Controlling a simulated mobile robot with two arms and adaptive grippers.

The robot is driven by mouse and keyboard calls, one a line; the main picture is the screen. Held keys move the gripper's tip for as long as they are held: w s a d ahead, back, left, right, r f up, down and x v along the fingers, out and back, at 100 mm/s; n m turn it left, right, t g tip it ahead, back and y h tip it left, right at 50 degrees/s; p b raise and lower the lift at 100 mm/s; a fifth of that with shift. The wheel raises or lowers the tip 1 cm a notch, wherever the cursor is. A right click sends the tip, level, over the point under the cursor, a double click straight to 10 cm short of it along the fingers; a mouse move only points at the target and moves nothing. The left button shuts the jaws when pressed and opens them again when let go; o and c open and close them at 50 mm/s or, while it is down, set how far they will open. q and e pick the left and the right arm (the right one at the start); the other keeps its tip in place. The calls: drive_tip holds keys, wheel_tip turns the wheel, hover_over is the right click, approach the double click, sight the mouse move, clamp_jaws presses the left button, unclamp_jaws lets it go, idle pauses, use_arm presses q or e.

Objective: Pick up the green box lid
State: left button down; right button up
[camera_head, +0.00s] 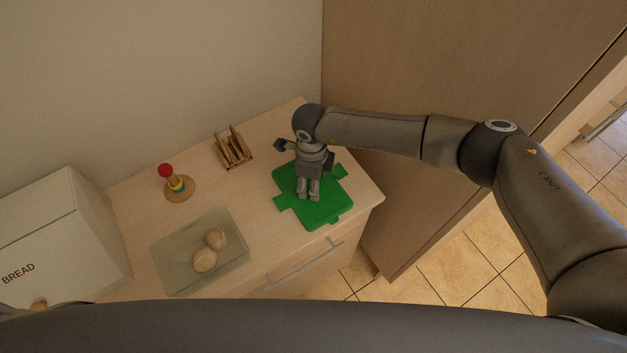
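The green box lid (322,213) lies flat on the right part of the wooden cabinet top, with tabs sticking out on its sides. My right gripper (308,198) points down over the middle of the lid and hides part of it. Its two fingers look close together, with only a narrow gap. I cannot tell whether the fingertips touch the lid. The lid looks flat on the cabinet top. My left gripper is not in view.
A clear container (170,270) with potato-like items (205,260) stands at the front. A ring toy (178,187), a wooden rack (233,150) and a white bread box (60,235) also stand on the cabinet top (255,200). A tall wooden panel (400,70) rises to the right.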

drive_tip(key=shift+w+f, duration=0.2)
drive_tip(key=shift+f, duration=0.1)
drive_tip(key=shift+s+r, duration=0.25)
drive_tip(key=shift+s, duration=0.1)
drive_tip(key=c, duration=0.8)
drive_tip(key=shift+c, duration=1.4)
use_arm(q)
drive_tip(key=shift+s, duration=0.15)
use_arm(e)
drive_tip(key=shift+c, duration=0.2)
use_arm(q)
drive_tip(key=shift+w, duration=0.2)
use_arm(e)
drive_tip(key=shift+w, duration=0.1)
